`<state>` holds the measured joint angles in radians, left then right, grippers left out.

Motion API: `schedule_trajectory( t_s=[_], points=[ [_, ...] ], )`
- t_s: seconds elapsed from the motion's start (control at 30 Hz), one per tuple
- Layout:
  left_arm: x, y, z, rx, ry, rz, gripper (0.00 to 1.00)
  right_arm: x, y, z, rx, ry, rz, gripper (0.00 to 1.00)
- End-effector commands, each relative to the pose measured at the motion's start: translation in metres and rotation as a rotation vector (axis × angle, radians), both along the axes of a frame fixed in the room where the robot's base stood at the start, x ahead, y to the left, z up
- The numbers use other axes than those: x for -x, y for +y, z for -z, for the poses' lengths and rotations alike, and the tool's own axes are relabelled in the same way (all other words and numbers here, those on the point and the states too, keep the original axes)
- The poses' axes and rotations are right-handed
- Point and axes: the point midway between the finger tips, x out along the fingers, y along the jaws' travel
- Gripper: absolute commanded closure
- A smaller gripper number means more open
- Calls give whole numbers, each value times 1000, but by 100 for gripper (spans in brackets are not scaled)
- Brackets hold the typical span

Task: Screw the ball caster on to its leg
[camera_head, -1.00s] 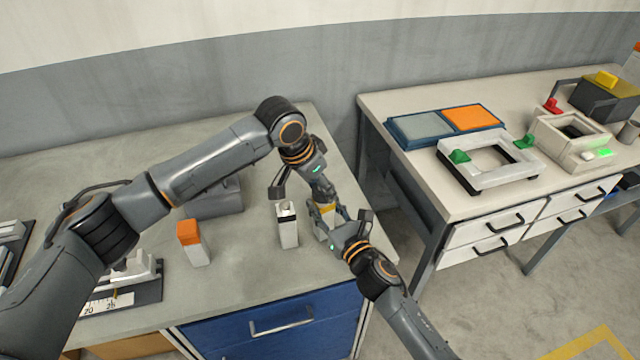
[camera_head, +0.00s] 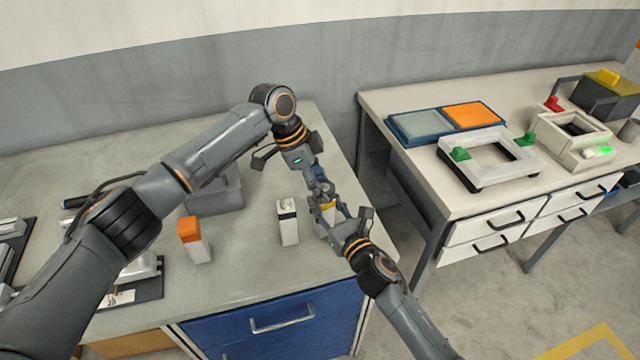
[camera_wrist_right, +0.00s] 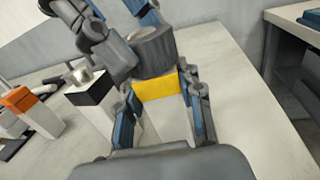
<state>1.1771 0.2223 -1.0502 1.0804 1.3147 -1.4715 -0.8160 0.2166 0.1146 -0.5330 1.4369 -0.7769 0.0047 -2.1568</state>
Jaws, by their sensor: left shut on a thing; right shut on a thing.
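The leg is a white block (camera_wrist_right: 168,118) with a yellow top band (camera_wrist_right: 157,86). It stands upright between the fingers of my right gripper (camera_wrist_right: 160,108), which is shut on it; the yellow also shows in the head view (camera_head: 329,209). The ball caster is a dark grey cylinder (camera_wrist_right: 155,52) directly above the yellow band. My left gripper (camera_head: 322,188) reaches down from above and is shut on the caster. Caster and leg look lined up and seem to touch.
A white post with a black top and metal ball (camera_head: 287,222) stands close on the left. An orange-topped white block (camera_head: 194,241) stands farther left. A grey box (camera_head: 217,192) is behind them. The second table (camera_head: 380,100), across a gap, bears trays and a frame.

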Motion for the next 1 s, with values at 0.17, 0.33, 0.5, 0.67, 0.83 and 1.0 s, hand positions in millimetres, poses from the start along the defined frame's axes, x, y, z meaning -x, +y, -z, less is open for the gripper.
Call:
schedule_trajectory(
  t_s=[0.17, 0.33, 0.5, 0.67, 0.83, 1.0],
  points=[
    [-5, -1, -1, 1, 0, 250, 86, 0, 0, 2, 4, 1, 0, 100],
    [-9, -2, -2, 2, -5, 485, 86, 1, 0, 2, 4, 1, 0, 100],
    [-11, -2, -2, 1, -10, 641, 86, 1, 0, 2, 3, 2, -2, 100],
    [-9, -1, -1, 4, -7, 711, 86, 1, 0, 2, 2, 2, -2, 100],
    [-9, -1, -1, 5, -7, 720, 86, 1, 0, 2, 1, 3, -2, 100],
    [-9, -1, -1, 5, -8, 718, 48, 1, 0, 2, 1, 4, -2, 100]
  ],
)
